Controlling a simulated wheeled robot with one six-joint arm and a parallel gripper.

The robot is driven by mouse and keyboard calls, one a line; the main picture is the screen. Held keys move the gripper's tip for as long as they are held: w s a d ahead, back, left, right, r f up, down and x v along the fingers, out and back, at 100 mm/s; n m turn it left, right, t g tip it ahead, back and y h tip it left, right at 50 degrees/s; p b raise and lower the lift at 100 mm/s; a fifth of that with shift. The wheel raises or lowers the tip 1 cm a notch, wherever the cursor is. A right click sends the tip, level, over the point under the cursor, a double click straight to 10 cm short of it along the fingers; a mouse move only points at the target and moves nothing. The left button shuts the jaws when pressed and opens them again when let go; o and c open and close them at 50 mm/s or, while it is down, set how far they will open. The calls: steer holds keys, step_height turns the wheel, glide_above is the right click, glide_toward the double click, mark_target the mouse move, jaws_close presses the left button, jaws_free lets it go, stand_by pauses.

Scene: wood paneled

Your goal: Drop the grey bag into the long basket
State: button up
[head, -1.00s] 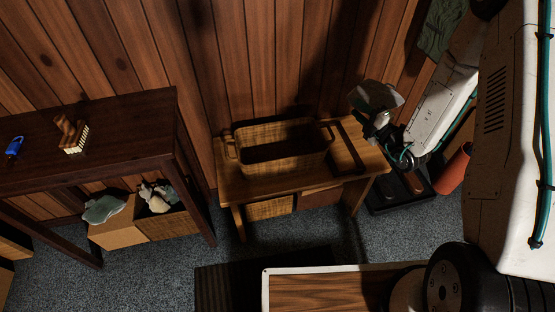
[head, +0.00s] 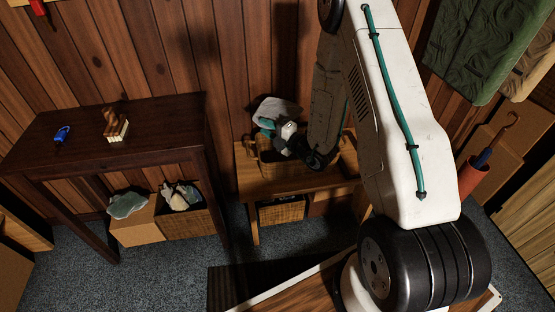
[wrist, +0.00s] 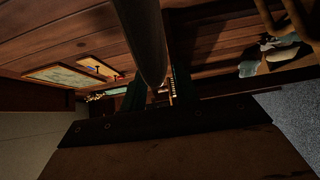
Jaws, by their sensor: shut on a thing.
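The grey bag (head: 280,108) is held in my gripper (head: 268,125) above the back part of the long basket. My gripper is shut on it. In the wrist view a dark grey part of the bag (wrist: 145,40) rises between the two fingers (wrist: 155,92). The long wicker basket (head: 271,170) stands upright on a low wooden bench. My gripper and arm hide much of its right side and its opening. The bag appears above the rim, but I cannot tell the exact gap.
The bench (head: 246,180) has a smaller wicker basket (head: 283,212) beneath it. A dark table (head: 60,130) at left holds a brush (head: 116,126) and a blue item (head: 61,134). Green clothing (head: 480,45) hangs at right above a red umbrella holder (head: 472,178).

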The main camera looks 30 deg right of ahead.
steer(key=w+d+f+m+t+h, duration=0.1)
steer(key=d+f+h, duration=0.1)
steer(key=d+f, duration=0.8)
steer(key=shift+d+f+m+h, duration=0.3)
steer(key=shift+d+f+m, duration=0.1)
steer(key=shift+f, duration=0.85)
steer(key=shift+w, duration=0.1)
steer(key=o, duration=1.1)
steer(key=v, duration=0.7)
steer(key=shift+s+d, duration=0.15)
steer(key=shift+s, duration=0.25)
